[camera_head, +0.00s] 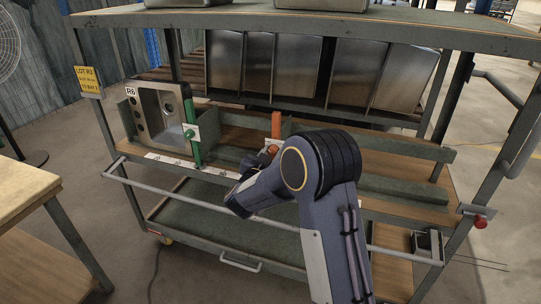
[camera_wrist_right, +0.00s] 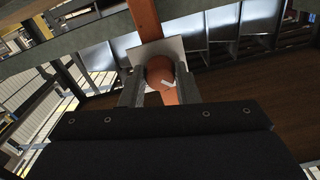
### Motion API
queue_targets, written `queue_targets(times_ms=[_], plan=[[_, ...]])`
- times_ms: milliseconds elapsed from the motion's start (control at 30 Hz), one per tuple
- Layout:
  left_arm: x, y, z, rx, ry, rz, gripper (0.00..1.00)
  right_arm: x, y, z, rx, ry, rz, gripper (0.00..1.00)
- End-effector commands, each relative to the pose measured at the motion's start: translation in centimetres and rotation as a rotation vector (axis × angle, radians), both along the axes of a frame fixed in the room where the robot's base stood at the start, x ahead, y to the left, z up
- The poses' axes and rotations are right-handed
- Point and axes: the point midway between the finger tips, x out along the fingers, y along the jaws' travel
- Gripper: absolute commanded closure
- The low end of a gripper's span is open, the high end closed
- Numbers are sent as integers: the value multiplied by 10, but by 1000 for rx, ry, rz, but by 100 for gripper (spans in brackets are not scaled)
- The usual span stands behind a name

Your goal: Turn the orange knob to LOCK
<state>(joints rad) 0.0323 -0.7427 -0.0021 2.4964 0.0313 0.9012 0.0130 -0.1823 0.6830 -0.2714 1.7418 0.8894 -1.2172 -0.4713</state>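The orange knob (camera_wrist_right: 160,70) sits on a white plate (camera_wrist_right: 143,52) on an orange upright bar (camera_wrist_right: 144,18) in the right wrist view. A short white mark shows on the knob's face; I cannot read any LOCK lettering. My right gripper (camera_wrist_right: 161,88) has one finger on each side of the knob, and both appear to touch it. In the head view the orange bar (camera_head: 276,126) stands mid-shelf on the rack cart. There my right gripper (camera_head: 262,155) is at the bar's lower part, partly hidden by my arm. My left gripper is not in view.
Several steel sinks (camera_head: 300,65) stand behind. A front rail (camera_head: 200,205) and an upper shelf (camera_head: 330,25) bound the space.

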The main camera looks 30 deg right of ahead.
Motion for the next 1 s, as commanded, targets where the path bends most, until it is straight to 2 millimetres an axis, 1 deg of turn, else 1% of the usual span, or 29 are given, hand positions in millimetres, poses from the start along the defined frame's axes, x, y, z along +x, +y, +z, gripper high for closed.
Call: queue_targets(times_ms=[33,67,100,267,467,667,1000], plan=[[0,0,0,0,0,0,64,0,0,0,0,0,0,89],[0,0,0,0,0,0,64,0,0,0,0,0,0,93],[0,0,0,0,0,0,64,0,0,0,0,0,0,94],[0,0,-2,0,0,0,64,0,0,-1,7,-8,0,94],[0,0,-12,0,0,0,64,0,0,-2,49,-57,0,94],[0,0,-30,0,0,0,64,0,0,-4,137,-163,1,94],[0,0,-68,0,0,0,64,0,0,-5,342,-405,0,94]])
